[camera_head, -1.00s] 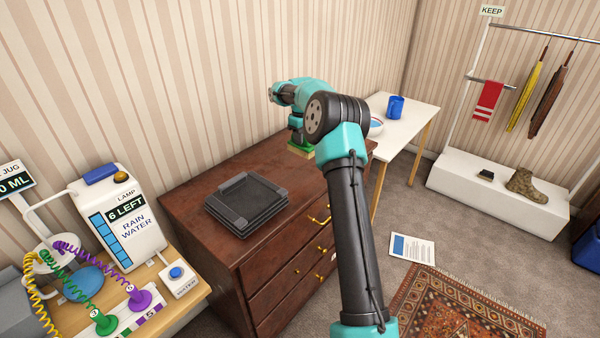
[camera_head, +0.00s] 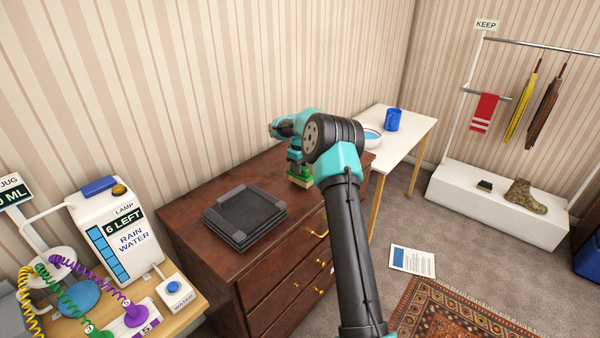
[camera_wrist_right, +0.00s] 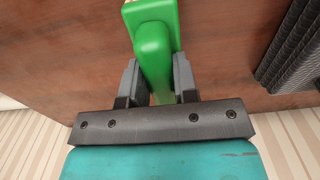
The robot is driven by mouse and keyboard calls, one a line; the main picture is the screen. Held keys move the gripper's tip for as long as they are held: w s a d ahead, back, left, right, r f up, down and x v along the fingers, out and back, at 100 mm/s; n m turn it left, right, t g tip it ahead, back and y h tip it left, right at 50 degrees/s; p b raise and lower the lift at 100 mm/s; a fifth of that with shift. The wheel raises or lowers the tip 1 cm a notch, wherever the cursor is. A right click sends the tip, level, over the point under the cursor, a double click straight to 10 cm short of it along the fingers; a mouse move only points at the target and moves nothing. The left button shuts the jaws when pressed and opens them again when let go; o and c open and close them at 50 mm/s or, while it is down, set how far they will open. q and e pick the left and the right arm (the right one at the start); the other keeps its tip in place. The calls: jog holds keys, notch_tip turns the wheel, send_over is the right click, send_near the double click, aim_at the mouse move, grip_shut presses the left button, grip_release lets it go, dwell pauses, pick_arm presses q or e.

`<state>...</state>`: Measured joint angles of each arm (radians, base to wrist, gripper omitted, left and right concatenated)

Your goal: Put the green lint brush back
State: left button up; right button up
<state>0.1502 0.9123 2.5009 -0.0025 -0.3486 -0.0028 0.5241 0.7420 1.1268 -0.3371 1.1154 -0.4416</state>
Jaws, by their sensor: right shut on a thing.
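The green lint brush (camera_wrist_right: 154,50) shows in the right wrist view, its handle between the two fingers of my right gripper (camera_wrist_right: 156,82). The gripper is shut on it. In the head view my right gripper (camera_head: 299,170) points down over the back right part of the brown dresser top, and a bit of the green brush (camera_head: 300,182) shows below it. I cannot tell if the brush touches the wood. My left gripper is not in view.
A stack of dark grey trays (camera_head: 245,217) lies on the dresser (camera_head: 195,192), left of my right gripper. A white table (camera_head: 412,128) with a blue mug (camera_head: 393,119) and a bowl (camera_head: 372,135) stands beyond. A rain water dispenser (camera_head: 120,235) is at left.

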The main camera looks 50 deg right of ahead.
jog(key=shift+f, duration=1)
jog(key=shift+f, duration=0.15)
jog(key=o, duration=0.9)
notch_tip(320, 180, up, 12)
jog(key=shift+r, duration=0.15)
